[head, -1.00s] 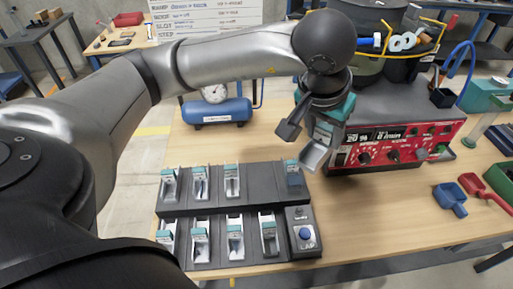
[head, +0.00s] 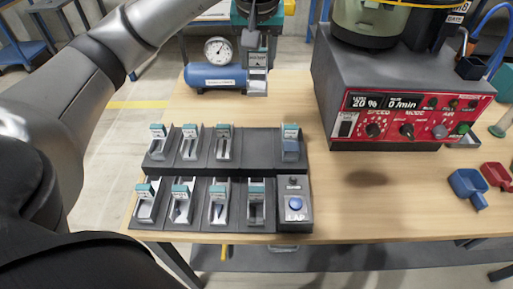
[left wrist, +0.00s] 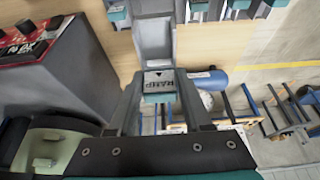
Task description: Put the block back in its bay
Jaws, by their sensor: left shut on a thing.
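My left gripper (head: 258,38) is shut on a grey and teal block (head: 257,78), held in the air behind the rack, left of the red-fronted machine. In the left wrist view the block (left wrist: 158,79) sits between the fingers of the gripper (left wrist: 160,98) and its label reads "RAMP". The dark two-row rack (head: 258,143) stands on the table nearer to me, apart from the block. Similar blocks fill several bays. The back row has a plain dark gap between its third block (head: 223,143) and the rightmost teal piece (head: 290,145). My right gripper is not seen.
The machine (head: 400,125) with display and knobs stands at right. A blue air tank (head: 214,78) with a gauge is behind the rack. A blue button (head: 295,203) is at the rack's front right. Table between is clear.

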